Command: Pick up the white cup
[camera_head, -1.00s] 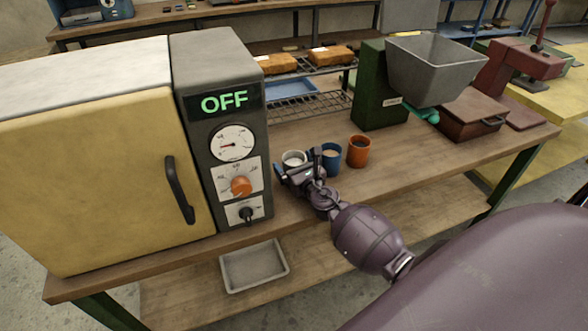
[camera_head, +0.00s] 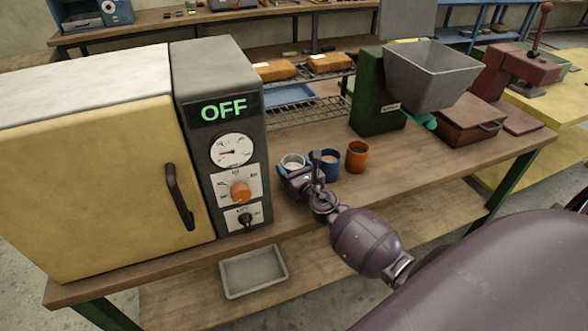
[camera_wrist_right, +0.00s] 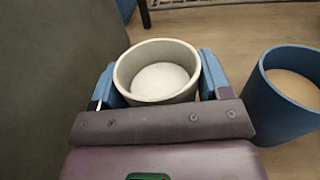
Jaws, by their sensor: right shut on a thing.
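The white cup (camera_head: 293,161) stands on the wooden workbench, just right of the oven's control panel. In the right wrist view the cup (camera_wrist_right: 158,72) sits between the two blue fingers and has pale contents. My right gripper (camera_head: 303,172) is shut on it, one finger on each side; the right wrist view also shows the gripper (camera_wrist_right: 160,85). The cup's lower part is hidden by the gripper. My left gripper is not in view.
A blue cup (camera_head: 327,165) stands close to the right of the gripper, and an orange cup (camera_head: 357,157) beyond it. The oven's grey control panel (camera_head: 222,130) rises close on the left. A green machine with a grey hopper (camera_head: 432,75) stands at the back right.

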